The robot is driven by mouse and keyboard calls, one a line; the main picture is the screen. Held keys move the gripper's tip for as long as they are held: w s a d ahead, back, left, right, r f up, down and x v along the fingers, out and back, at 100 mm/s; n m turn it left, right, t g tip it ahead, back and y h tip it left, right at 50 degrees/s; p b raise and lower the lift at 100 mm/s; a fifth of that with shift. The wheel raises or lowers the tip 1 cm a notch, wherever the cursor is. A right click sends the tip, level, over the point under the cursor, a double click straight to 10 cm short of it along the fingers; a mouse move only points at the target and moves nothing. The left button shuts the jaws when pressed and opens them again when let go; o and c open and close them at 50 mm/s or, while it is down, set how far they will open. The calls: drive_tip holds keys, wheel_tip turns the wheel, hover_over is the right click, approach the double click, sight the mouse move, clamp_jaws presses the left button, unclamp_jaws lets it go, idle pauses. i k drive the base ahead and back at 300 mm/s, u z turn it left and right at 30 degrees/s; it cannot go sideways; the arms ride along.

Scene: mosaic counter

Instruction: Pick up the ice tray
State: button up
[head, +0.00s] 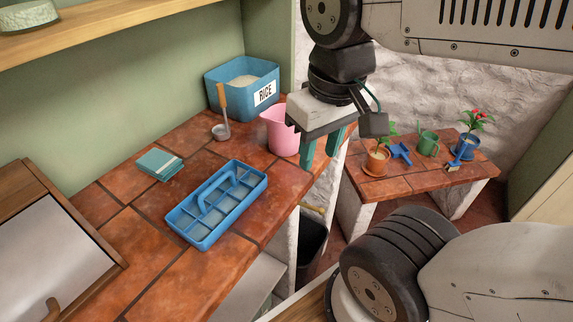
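A blue tray with a raised handle and several compartments, which I take for the ice tray (232,219), sits on the tiled counter (140,243) near its front edge. The compartments look pale grey-blue inside. My gripper (320,160) is to the right of the tray and above it, apart from it, past the pink cup. Its two teal fingers point down with a gap between them. It is open and I see nothing between the fingers.
A pink cup (280,131) stands near my gripper. Behind are a blue rice bin (228,95) and a scoop (222,112). Teal cloths or coasters (160,164) lie left. A small table (430,180) with potted plants is at the right. A dark bin (312,245) stands below the counter.

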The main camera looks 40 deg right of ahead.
sight(205, 216)
drive_tip(key=z, duration=0.7)
drive_tip(key=k, duration=1.35)
drive_tip(key=u, duration=0.6)
drive_tip(key=i, duration=1)
drive_tip(key=u, duration=0.9)
drive_tip(key=k, duration=0.75)
drive_tip(key=z, duration=0.65)
drive_tip(key=i, duration=0.45)
